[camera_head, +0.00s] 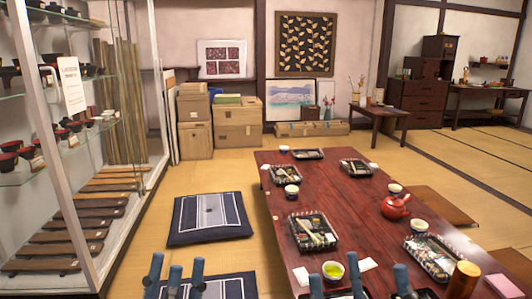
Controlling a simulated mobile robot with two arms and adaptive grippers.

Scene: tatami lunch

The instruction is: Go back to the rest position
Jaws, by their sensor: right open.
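My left gripper (176,275) is at the bottom edge, in front of the near striped cushion (235,284) in the picture. My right gripper (358,276) is at the bottom edge, in front of the near end of the red-brown table (370,240). Its fingertips are spread wide and it is open, with nothing seen in its grasp.
The table bears several lunch trays, cups, a red teapot (396,206) and a wooden cylinder (463,279). A glass display shelf (75,130) stands at left. Another cushion (210,218) lies on the tatami. Boxes (237,122) stand at the back; tatami before them is clear.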

